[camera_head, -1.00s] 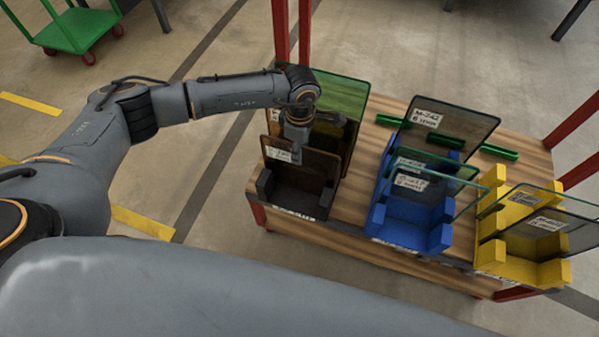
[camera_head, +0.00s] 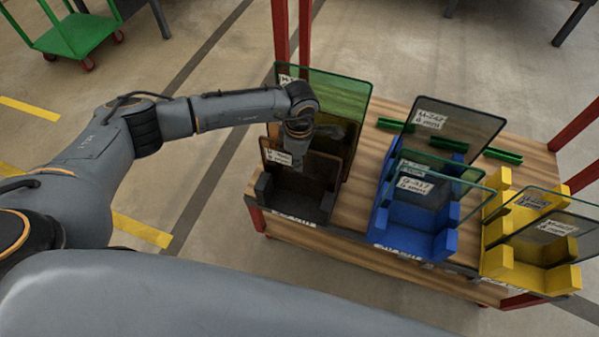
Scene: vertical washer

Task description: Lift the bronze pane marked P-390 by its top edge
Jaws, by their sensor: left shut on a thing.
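A black rack (camera_head: 292,206) at the left end of the wooden table holds several panes. The front one is a bronze pane (camera_head: 322,170) with a white label at its upper left; its text is too small to read as P-390. Behind it are another brownish pane (camera_head: 351,132) and a taller green-tinted pane (camera_head: 345,92). My left gripper (camera_head: 298,160) points down at the top edge of the front bronze pane and is shut on it. The fingertips are small and partly lost against the dark pane. My right gripper is out of view.
A blue rack (camera_head: 408,240) and a yellow rack (camera_head: 525,270) with labelled panes stand to the right. Green bars (camera_head: 448,144) lie near a dark pane (camera_head: 468,128). Red posts (camera_head: 281,35) rise at the table's corners. A green cart (camera_head: 84,35) stands at back left.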

